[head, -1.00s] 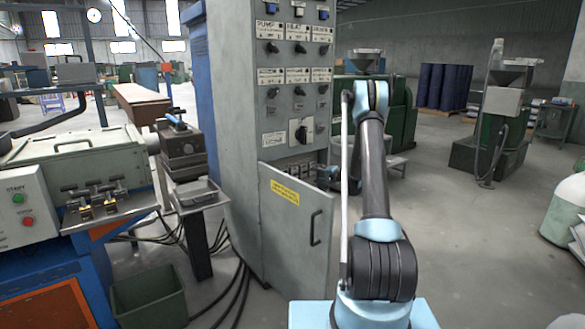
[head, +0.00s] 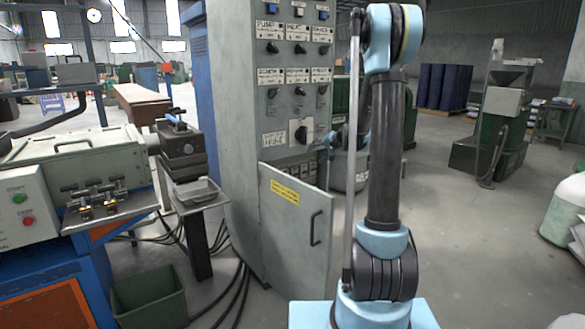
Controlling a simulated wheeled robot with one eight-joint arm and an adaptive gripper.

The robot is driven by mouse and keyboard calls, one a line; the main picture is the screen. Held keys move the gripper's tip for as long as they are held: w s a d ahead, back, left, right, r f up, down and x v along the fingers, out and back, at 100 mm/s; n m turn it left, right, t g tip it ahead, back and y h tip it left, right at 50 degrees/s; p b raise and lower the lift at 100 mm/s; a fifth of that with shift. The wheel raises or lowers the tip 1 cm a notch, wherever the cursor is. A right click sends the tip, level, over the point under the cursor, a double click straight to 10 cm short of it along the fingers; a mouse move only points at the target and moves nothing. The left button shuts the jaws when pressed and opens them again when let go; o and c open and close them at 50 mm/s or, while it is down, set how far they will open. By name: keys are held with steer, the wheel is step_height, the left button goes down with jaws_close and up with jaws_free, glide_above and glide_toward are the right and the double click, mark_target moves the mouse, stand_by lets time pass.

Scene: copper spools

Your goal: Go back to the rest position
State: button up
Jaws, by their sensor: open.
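My arm stands upright at the right of the grey control cabinet. My gripper (head: 328,143) shows small and dark at the cabinet's right edge, partly hidden behind my own arm. It is open, and I see nothing held in it. The cabinet (head: 235,120) carries rows of labelled switches and a large black rotary knob (head: 301,134). Its lower door (head: 293,228), with a yellow label and a black handle, stands open. Switches (head: 300,170) show in part in the compartment behind it.
A blue-framed machine with a start/stop panel (head: 24,200) is at the left. A small tray (head: 199,191) stands on a post, with a green bin (head: 148,297) below. Cables lie by the cabinet foot. A pale gas cylinder (head: 566,212) is far right; open floor lies before it.

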steer(key=s+d+r+n+g+h, duration=0.1)
steer(key=s+r, duration=0.1)
steer(key=s, duration=0.5)
steer(key=s+r+n+h, duration=0.1)
steer(key=s+r, duration=0.2)
steer(key=s, duration=0.5)
steer(key=s+d+f+n+h, duration=0.1)
steer(key=s+d+h, duration=0.15)
steer(key=s, duration=0.95)
steer(key=s+d+f+n+h, duration=0.1)
steer(key=s+d+f+h, duration=0.15)
steer(key=s, duration=0.85)
steer(key=s+f+g, duration=0.3)
steer(key=s+f, duration=0.2)
steer(key=s, duration=0.3)
steer(key=s+d+f+g, duration=0.1)
steer(key=s+f+g, duration=0.1)
steer(key=s+f, duration=0.3)
steer(key=s, duration=0.3)
steer(key=shift+f+g+y, duration=0.15)
steer(key=shift+g+y, duration=0.15)
steer(key=shift+g, duration=0.1)
steer(key=shift+w, duration=0.1)
steer(key=shift+w+f, duration=0.2)
steer(key=shift+w, duration=0.2)
